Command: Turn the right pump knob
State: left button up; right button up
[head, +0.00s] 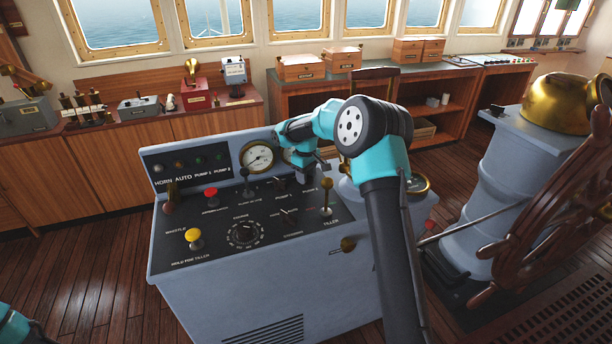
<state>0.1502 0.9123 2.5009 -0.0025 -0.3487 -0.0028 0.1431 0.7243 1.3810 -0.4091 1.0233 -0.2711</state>
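The grey control console (215,255) stands in the middle of the head view, with a dark sloping top panel. A small dark pump knob (279,183) shows on the panel, left of my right gripper. The right pump knob is hidden or too small to make out below that gripper; a pump label is close by. My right gripper (308,172) points down over the back right of the panel, close above it. Its fingers are dark and partly hidden, so I cannot tell whether they are open, shut or touching a knob. My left gripper is out of view.
A tiller lever (326,196) stands right of my gripper. A pressure gauge (257,157) is on the raised back. A yellow-topped knob (194,237), a red button (211,193) and a round dial (245,234) are on the panel. The ship's wheel (540,235) is at right.

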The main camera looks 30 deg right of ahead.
grip_shut()
dwell(0.4)
jog(key=shift+m, duration=0.5)
jog(key=m, duration=1.1)
dwell(0.4)
grip_release()
dwell(0.3)
